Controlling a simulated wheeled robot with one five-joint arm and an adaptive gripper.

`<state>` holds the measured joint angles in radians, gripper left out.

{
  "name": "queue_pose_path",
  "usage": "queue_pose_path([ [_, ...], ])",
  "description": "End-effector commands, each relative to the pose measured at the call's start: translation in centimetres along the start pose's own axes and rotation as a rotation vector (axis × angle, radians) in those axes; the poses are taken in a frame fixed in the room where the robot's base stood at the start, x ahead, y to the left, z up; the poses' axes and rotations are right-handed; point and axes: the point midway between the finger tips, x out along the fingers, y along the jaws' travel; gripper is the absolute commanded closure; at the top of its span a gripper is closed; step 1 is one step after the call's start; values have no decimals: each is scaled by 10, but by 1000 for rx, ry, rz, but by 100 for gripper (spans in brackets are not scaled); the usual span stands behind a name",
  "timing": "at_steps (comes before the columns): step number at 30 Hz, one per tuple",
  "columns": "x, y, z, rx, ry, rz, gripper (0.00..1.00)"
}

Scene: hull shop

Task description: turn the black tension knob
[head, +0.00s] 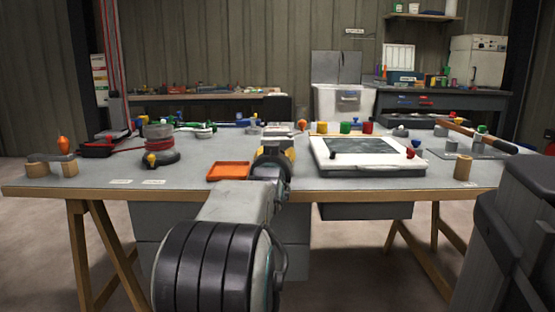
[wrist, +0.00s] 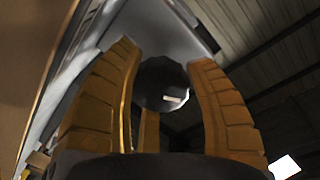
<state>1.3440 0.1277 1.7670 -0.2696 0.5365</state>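The black tension knob (wrist: 163,85) shows in the wrist view as a dark round shape with a small white mark, below a light grey surface. My gripper (wrist: 167,60) has its yellow ribbed fingers spread on both sides of the knob, with a third finger low in the middle. I cannot tell whether the fingers touch it. In the head view my gripper (head: 275,155) is over the front middle of the grey bench (head: 200,172), seen from behind. It hides the knob there.
A white board with a dark patch (head: 365,168) lies to the right. A spool with red cord (head: 159,140) stands further left. A wooden-handled hammer (head: 476,135) is at the right.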

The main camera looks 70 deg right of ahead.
Motion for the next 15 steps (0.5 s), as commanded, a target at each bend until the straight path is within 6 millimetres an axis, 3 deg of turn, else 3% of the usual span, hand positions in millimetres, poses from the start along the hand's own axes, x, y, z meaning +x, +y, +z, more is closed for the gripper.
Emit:
queue_pose_path([
  [8,0,0,0,-1,-1,0,26],
  [15,0,0,-1,-1,2,0,26],
])
